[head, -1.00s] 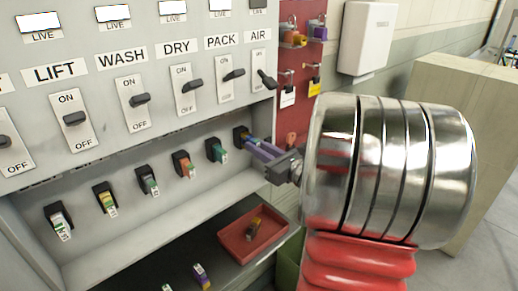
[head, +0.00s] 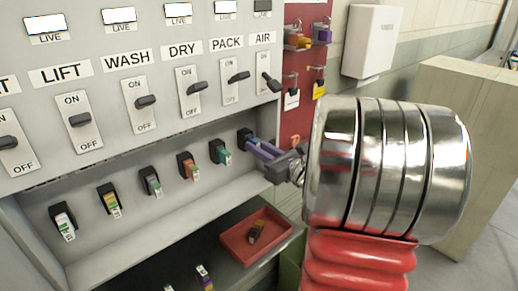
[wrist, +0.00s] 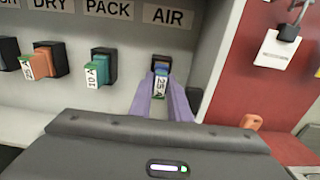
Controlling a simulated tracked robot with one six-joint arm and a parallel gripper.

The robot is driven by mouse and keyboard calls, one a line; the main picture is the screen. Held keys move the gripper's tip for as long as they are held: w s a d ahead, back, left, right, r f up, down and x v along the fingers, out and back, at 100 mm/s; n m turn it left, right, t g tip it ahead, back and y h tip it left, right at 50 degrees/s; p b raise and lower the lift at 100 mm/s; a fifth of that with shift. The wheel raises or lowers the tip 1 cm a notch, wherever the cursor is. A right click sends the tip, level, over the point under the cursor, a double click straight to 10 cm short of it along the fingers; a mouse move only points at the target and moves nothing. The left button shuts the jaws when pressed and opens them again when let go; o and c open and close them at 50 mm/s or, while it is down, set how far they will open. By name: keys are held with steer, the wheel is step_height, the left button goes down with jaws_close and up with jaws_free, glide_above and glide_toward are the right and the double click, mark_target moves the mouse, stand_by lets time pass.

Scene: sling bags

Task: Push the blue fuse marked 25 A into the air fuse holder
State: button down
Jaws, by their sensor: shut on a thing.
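The blue 25 A fuse (wrist: 161,83) sits between the purple fingers of my gripper (wrist: 160,98), with its white 25 A label facing the wrist camera. My gripper (head: 258,147) is shut on it. The black air fuse holder (head: 243,139) is the rightmost in the row; in the wrist view it shows (wrist: 160,61) under the AIR label. The fuse is lined up with the holder and its far end is at the holder's mouth. The fingers hide much of the fuse, so I cannot tell how deep it sits.
The pack holder with a green 10 A fuse (wrist: 98,70) is close on the left, then the orange dry fuse (wrist: 40,65). A red tray (head: 229,244) with a dark fuse lies below. A red lockout board (head: 300,90) with padlocks is on the right.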

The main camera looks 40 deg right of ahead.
steer(key=shift+w, duration=0.35)
steer(key=c, duration=1.6)
jaws_free()
steer(key=shift+s, duration=0.1)
steer(key=shift+s+d, duration=0.1)
steer(key=shift+s, duration=6.7)
